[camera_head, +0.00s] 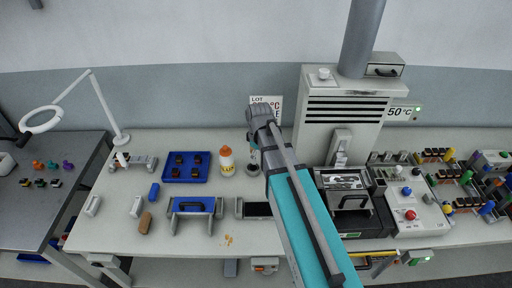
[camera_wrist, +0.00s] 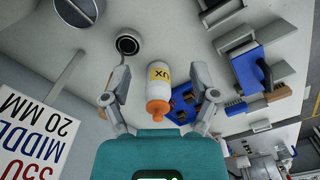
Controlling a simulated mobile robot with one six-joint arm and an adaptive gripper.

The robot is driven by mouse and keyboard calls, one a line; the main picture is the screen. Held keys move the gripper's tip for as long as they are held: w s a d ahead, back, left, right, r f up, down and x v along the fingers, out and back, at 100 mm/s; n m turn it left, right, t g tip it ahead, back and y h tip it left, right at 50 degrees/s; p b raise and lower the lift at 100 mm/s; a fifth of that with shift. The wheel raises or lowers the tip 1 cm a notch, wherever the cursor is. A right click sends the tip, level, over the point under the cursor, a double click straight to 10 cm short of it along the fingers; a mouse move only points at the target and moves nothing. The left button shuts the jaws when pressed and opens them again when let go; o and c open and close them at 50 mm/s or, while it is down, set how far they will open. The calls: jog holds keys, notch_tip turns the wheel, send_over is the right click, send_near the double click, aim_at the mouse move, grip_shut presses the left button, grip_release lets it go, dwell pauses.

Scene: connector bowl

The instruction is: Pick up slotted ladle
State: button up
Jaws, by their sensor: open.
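I cannot make out a slotted ladle for certain in either view. My gripper (camera_head: 262,118) is above the back of the white bench in the head view, and its fingers are hard to see there. In the wrist view my gripper (camera_wrist: 160,72) has its two fingers spread wide, with nothing held. A white bottle with an orange cap (camera_wrist: 158,88) shows between and beyond the fingers. A small round pale-rimmed thing with a dark centre (camera_wrist: 128,45) is up and left of it. A larger round metallic thing (camera_wrist: 77,10) is cut by the top edge.
The bottle (camera_head: 226,161) stands left of my arm, beside a blue tray (camera_head: 186,179) with dark blocks. A blue-and-grey fixture (camera_head: 194,207) is in front. A tall white machine (camera_head: 343,110) and a control box (camera_head: 410,205) stand right. A lettered sign (camera_wrist: 35,135) is close to my gripper.

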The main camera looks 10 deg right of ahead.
jog(key=w+r+n+p, duration=0.8)
jog(key=w+r, duration=0.2)
jog(key=shift+w+r+n+p, duration=0.15)
jog(key=shift+w+n+p, duration=0.15)
jog(key=shift+w+p, duration=0.1)
notch_tip(320, 180, down, 9)
jog(key=b, duration=0.8)
jog(key=shift+r+b, duration=0.15)
jog(key=shift+b, duration=0.2)
jog(key=shift+f+b, duration=2.55)
jog(key=shift+f, duration=0.05)
grip_shut()
